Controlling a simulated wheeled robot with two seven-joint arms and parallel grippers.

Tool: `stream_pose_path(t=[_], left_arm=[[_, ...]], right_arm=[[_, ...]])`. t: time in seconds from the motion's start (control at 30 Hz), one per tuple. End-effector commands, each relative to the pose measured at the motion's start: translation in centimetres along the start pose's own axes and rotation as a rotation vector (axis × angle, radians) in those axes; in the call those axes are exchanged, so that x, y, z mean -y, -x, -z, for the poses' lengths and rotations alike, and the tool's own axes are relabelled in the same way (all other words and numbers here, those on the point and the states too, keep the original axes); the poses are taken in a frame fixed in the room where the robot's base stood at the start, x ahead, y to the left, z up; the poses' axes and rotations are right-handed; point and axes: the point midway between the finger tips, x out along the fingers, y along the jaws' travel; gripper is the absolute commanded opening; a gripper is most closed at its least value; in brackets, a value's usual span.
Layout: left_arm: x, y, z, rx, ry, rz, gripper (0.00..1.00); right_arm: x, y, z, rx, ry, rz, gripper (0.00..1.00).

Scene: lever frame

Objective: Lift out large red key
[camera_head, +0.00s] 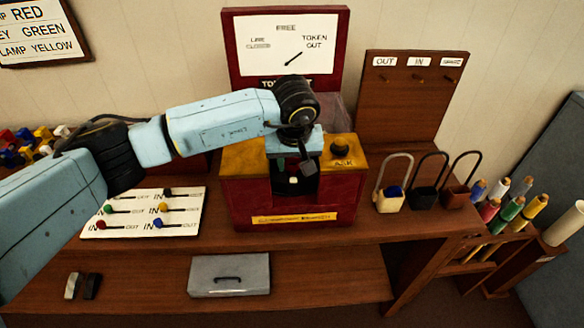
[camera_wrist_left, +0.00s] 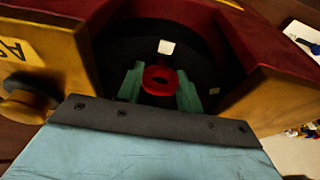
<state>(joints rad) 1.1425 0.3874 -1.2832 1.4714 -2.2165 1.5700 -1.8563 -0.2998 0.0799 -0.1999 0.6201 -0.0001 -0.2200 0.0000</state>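The large red key (camera_wrist_left: 160,80) shows in the left wrist view as a red piece with a ring-like hole, inside the dark round recess of the red and yellow instrument box (camera_head: 240,200). My left gripper (camera_wrist_left: 160,92) reaches down into this recess, with its teal fingers on either side of the key. Whether both fingers press on it cannot be told. In the head view my left gripper (camera_head: 307,160) is over the box front and the key cannot be made out there. My right gripper is in neither view.
Padlock-shaped blocks (camera_head: 391,200) and colored rods (camera_head: 511,208) stand to the right. A white lever panel (camera_head: 145,228) lies at left. A grey box (camera_head: 229,275) sits on the lower shelf.

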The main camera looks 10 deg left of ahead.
Motion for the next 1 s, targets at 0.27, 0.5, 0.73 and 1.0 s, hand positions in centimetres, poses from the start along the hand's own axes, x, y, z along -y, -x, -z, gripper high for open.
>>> stream_pose_path(t=[0.27, 0.5, 0.73, 1.0], left_arm=[[0.0, 0.0, 0.0, 0.0, 0.0, 0.0, 0.16], [0.0, 0.4, 0.1, 0.0, 0.0, -0.001, 0.16], [0.0, 1.5, 0.4, -0.001, 0.001, 0.0, 0.16], [0.0, 2.8, 0.7, -0.001, 0.001, 0.0, 0.16]], right_arm=[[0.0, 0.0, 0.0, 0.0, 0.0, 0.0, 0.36], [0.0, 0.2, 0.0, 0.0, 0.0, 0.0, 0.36], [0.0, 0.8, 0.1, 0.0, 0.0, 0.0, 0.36], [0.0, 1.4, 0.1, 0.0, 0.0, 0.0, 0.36]])
